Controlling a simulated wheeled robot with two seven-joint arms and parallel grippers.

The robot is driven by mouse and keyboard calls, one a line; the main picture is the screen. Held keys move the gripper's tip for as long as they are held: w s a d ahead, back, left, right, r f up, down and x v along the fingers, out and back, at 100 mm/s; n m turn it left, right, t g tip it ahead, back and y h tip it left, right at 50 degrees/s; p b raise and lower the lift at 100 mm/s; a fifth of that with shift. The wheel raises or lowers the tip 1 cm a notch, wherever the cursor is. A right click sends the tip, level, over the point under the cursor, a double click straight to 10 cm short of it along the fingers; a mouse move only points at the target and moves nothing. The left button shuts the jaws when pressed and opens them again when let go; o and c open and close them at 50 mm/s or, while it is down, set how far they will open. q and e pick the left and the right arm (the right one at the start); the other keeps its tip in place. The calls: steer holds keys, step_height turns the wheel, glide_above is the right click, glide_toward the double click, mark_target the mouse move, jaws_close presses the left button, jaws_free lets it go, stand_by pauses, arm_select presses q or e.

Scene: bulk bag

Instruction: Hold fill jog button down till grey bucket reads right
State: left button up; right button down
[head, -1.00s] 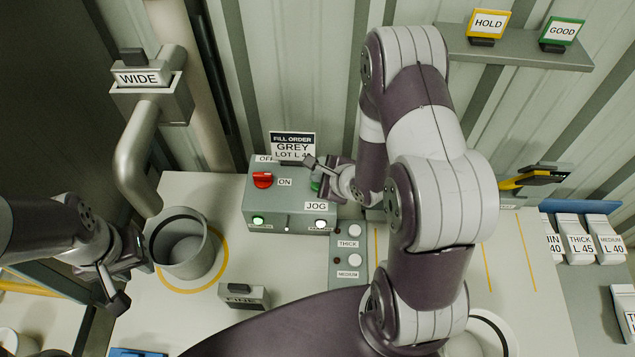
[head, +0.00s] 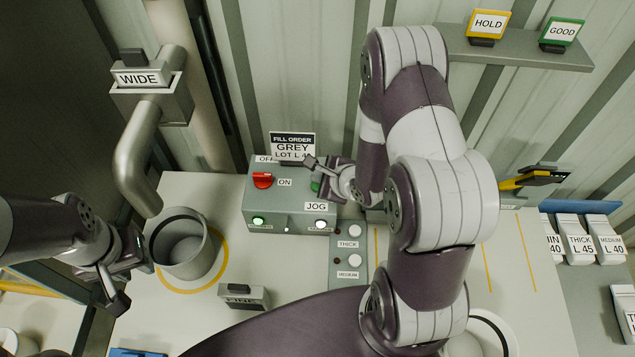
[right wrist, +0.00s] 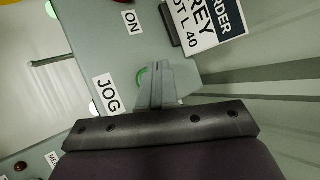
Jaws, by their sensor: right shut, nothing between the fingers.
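The grey bucket (head: 182,246) stands upright under the bent pipe, inside a yellow ring on the bench. Its inside looks plain grey; I cannot tell its fill level. The fill control box (head: 290,208) carries a JOG label (head: 316,206) and a green button (head: 315,187), partly hidden by my right gripper (head: 312,165). In the right wrist view, my shut, empty fingers (right wrist: 158,70) overlap the green button (right wrist: 143,76); I cannot tell whether it is pressed. My left gripper (head: 132,280) is open and empty, just left of the bucket.
The box has a red switch (head: 262,180), a lit green lamp (head: 258,221) and a white lamp (head: 321,224). A card (head: 292,146) reads GREY LOT L 40. Labelled bags (head: 580,240) lie at the right.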

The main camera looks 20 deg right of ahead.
steer(key=shift+f, duration=0.15)
stand_by(0.3)
steer(key=shift+f, duration=0.3)
steer(key=shift+f+b, duration=0.4)
steer(key=shift+f, duration=0.1)
stand_by(0.6)
steer(key=shift+r, duration=0.1)
stand_by(4.9)
steer(key=shift+r+p, duration=0.85)
steer(key=shift+p, duration=0.2)
